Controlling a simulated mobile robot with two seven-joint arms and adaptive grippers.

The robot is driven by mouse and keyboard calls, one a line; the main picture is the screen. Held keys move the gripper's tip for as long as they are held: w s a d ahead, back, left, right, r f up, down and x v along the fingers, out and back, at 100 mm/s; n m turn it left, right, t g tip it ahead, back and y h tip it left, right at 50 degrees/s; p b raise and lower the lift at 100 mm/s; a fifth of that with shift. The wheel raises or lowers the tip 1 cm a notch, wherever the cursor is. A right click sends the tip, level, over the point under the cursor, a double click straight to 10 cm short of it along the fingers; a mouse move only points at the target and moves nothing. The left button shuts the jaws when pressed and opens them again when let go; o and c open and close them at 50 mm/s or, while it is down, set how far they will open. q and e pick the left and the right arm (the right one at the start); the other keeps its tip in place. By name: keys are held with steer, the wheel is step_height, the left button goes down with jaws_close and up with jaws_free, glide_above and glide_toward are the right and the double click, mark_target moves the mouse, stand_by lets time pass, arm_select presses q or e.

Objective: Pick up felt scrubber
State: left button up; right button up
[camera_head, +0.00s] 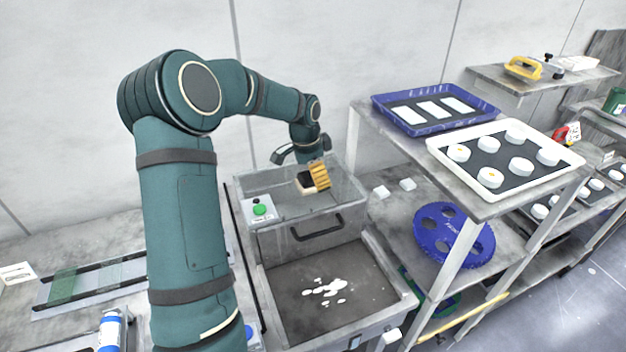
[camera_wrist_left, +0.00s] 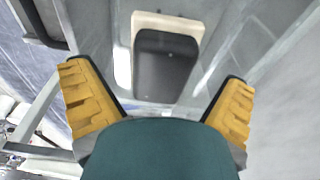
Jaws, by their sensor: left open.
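The felt scrubber, a small block with a dark part and a cream part, sits at the clear-walled bin (camera_head: 340,205) in the head view (camera_head: 303,183). In the left wrist view the scrubber (camera_wrist_left: 166,62) lies ahead of and between the fingers. My left gripper (camera_head: 318,175) reaches down over the bin, its yellow fingers beside the scrubber. In the left wrist view my left gripper (camera_wrist_left: 155,78) is open, fingers wide apart, with a gap on both sides of the scrubber. I cannot tell how far below the fingertips it is. My right gripper is not in view.
A green button box (camera_head: 259,211) and a dark handle (camera_head: 316,228) are on the bin's front. A dark basin (camera_head: 290,300) with white patches lies before it. A rack with a blue tray (camera_head: 385,103) and white tray (camera_head: 435,150) stands close on the right.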

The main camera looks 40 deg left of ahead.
arm_select(q)
steer(key=shift+w+f, duration=0.1)
steer(key=shift+f, duration=0.85)
steer(key=c, duration=1.4)
steer(key=shift+r, duration=0.15)
